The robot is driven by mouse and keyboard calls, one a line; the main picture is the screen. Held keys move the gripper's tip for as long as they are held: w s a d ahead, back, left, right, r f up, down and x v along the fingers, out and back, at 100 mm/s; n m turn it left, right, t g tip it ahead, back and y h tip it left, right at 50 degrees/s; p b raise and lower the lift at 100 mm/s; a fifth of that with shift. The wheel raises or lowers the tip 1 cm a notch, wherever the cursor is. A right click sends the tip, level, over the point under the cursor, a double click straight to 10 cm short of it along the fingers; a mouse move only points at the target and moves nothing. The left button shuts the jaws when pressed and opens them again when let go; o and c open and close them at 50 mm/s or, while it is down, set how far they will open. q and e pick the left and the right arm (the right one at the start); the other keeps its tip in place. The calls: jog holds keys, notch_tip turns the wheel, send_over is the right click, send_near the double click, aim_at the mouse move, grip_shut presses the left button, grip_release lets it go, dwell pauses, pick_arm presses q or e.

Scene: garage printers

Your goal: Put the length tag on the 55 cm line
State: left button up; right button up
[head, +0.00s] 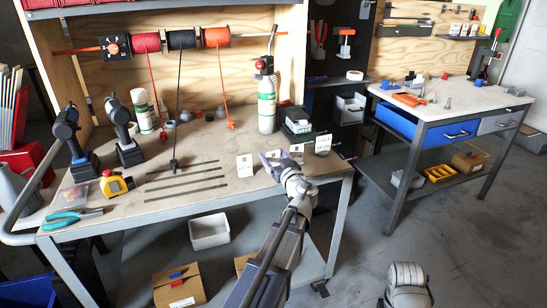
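Several small white cards stand at the front right of the workbench (216,143): one on the left (244,167), one on the right (323,144), and others beside my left gripper. Which one is the length tag I cannot tell, as the print is too small. My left gripper (268,162) is at the cards, right of the left card; its fingers are small and partly overlap a card, so I cannot tell whether it is open or holds one. Several dark parallel lines (186,190) lie left of the cards; no length marking is readable.
Red, black and orange cable spools (182,39) hang above, with cords reaching the bench. A green-white bottle (267,105) stands behind the cards.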

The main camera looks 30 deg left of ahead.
aim_at(274, 159)
pick_arm(q)
jog(key=shift+o, duration=0.9)
jog(key=v, duration=0.7)
jog(key=shift+s+d+f, duration=0.1)
jog(key=shift+s+d, duration=0.1)
jog(key=shift+s, duration=0.2)
jog(key=shift+o, duration=0.4)
jog(key=shift+w+d+f+b, duration=0.1)
jog(key=shift+w+f+b, duration=0.1)
jog(key=shift+f+b, duration=0.35)
jog(key=shift+x, duration=3.85)
